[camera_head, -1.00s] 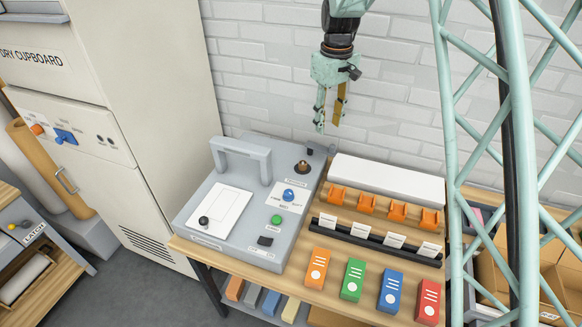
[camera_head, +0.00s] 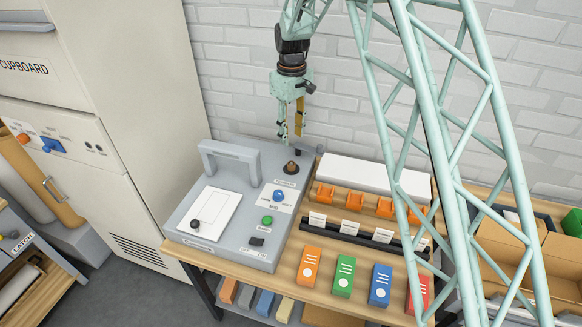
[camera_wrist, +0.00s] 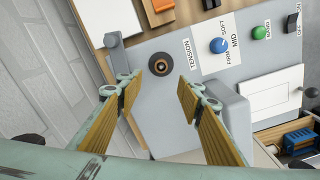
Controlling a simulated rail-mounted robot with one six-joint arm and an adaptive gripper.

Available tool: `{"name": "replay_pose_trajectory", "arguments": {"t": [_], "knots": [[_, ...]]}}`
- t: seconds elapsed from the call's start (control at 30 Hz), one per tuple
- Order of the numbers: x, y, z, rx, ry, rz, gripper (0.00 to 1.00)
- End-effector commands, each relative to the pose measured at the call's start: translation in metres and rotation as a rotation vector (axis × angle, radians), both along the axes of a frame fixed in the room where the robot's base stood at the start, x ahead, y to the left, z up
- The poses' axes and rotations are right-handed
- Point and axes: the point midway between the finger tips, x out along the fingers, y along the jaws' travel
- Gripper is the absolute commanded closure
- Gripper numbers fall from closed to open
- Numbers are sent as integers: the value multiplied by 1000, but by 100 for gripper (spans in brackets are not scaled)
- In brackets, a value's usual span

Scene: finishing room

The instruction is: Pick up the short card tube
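My gripper (camera_head: 291,130) hangs fingers-down above the back of the grey machine, near its dark knob. In the wrist view the two tan-padded fingers (camera_wrist: 166,86) are apart with nothing between them. A tan tube (camera_head: 55,190) leans beside the cupboard at the far left, far from my gripper, with a pale roll (camera_head: 22,190) next to it. A short white roll (camera_head: 15,285) lies in the low cabinet at the lower left, partly cut off. I cannot tell whether any of these is the short card tube.
The grey machine (camera_head: 185,225) with a raised handle (camera_head: 228,152) stands on the wooden bench. Orange holders (camera_head: 355,200) and several coloured boxes (camera_head: 343,277) are to its right. The cupboard (camera_head: 150,150) stands at left. Open cardboard boxes (camera_head: 510,245) are at right, partly behind my arm.

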Motion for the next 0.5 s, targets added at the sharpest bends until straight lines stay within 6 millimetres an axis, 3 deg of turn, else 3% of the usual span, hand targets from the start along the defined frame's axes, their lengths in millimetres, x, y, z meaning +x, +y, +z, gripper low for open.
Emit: {"name": "replay_pose_trajectory", "arguments": {"t": [0.5], "knots": [[-1, 0, -57, -1, 2, 0, 66]]}}
